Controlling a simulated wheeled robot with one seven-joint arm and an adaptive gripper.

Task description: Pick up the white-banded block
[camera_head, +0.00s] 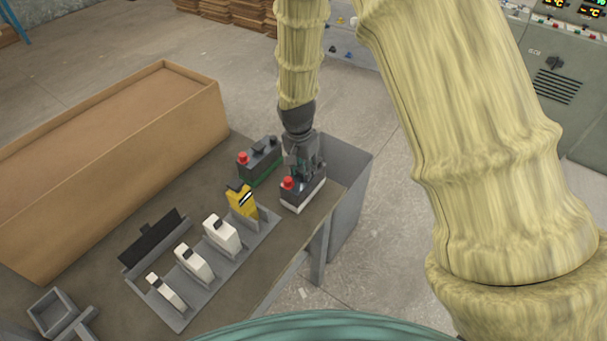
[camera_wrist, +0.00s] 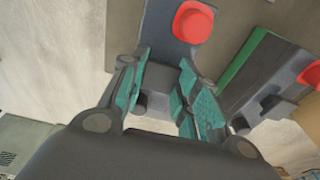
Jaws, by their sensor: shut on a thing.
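The white-banded block (camera_head: 290,196) is dark grey with a red button on top and a white band round its base. It is near the right edge of the table, upright. My gripper (camera_head: 304,168) comes down from above and is shut on its raised grey part. In the wrist view the teal-padded fingers of my gripper (camera_wrist: 160,88) sit either side of that part, with the block's grey top (camera_wrist: 172,48) and red button beyond. Whether the block touches the table is unclear. The fingers hide part of it.
A similar green-banded block (camera_head: 259,161) stands close by on the left. A grey rack (camera_head: 216,272) holds white pieces and a yellow one (camera_head: 241,203). A black piece (camera_head: 153,241), a large brown box (camera_head: 110,160) and a small grey tray (camera_head: 52,312) are further left.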

